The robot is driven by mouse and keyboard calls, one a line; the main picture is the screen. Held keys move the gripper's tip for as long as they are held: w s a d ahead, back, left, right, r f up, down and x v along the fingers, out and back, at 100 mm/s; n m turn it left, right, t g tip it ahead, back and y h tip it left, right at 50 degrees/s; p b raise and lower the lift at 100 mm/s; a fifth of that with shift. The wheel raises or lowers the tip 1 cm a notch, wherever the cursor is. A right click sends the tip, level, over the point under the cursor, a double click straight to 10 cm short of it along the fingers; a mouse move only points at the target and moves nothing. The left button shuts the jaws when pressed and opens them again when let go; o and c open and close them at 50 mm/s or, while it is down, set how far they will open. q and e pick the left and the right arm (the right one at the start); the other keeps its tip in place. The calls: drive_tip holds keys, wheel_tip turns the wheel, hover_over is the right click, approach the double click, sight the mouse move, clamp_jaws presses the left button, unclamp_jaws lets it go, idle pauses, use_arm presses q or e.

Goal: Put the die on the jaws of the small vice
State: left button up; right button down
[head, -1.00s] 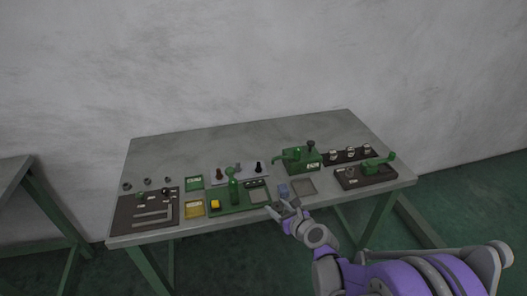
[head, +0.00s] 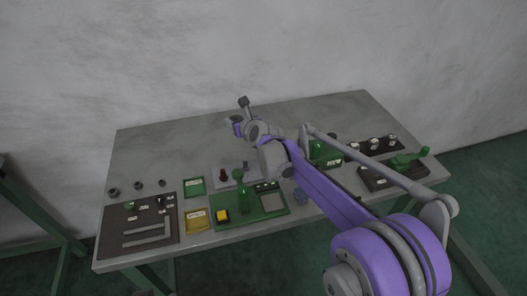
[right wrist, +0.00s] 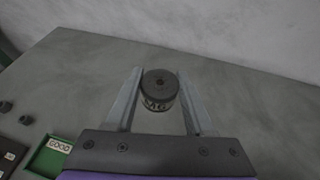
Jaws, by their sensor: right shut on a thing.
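My right gripper (head: 243,112) is above the back part of the table, left of the table's middle. In the right wrist view its two grey fingers (right wrist: 160,100) are shut on a dark round die (right wrist: 160,86). The die has a small hole in its top and a pale label that is hard to read. In the head view the die is a small dark shape (head: 243,101) at the fingertips. A green vice-like device (head: 405,160) is on a dark base at the right end. I cannot tell whether this is the small vice. My left gripper is out of view.
My right arm hides part of the green machine (head: 325,150) and the table's middle. A dark rack (head: 362,150) holds several pale-labelled pieces. A green board (head: 265,215), yellow tray (head: 197,226) and green tray (head: 194,194) lie left. The back table surface (head: 170,140) is clear.

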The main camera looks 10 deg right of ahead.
drive_tip(key=shift+s+f+b, duration=0.3)
drive_tip(key=shift+f, duration=0.25)
drive_tip(key=shift+s+f+b, duration=0.25)
drive_tip(key=shift+f, duration=0.25)
drive_tip(key=shift+s+d+f+b, duration=0.1)
drive_tip(key=shift+s+f+b, duration=0.05)
drive_tip(key=shift+f+b, duration=0.15)
hover_over(240, 157)
wheel_tip(240, 157, down, 8)
drive_tip(key=shift+r+b, duration=0.2)
drive_tip(key=shift+b, duration=0.1)
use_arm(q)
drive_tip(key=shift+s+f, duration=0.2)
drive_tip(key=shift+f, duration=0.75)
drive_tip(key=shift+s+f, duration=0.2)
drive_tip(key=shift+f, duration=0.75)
use_arm(e)
drive_tip(key=shift+f, duration=1.55)
drive_tip(key=shift+f, duration=0.15)
drive_tip(key=c, duration=0.6)
unclamp_jaws()
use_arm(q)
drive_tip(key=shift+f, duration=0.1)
use_arm(e)
drive_tip(key=shift+o, duration=0.3)
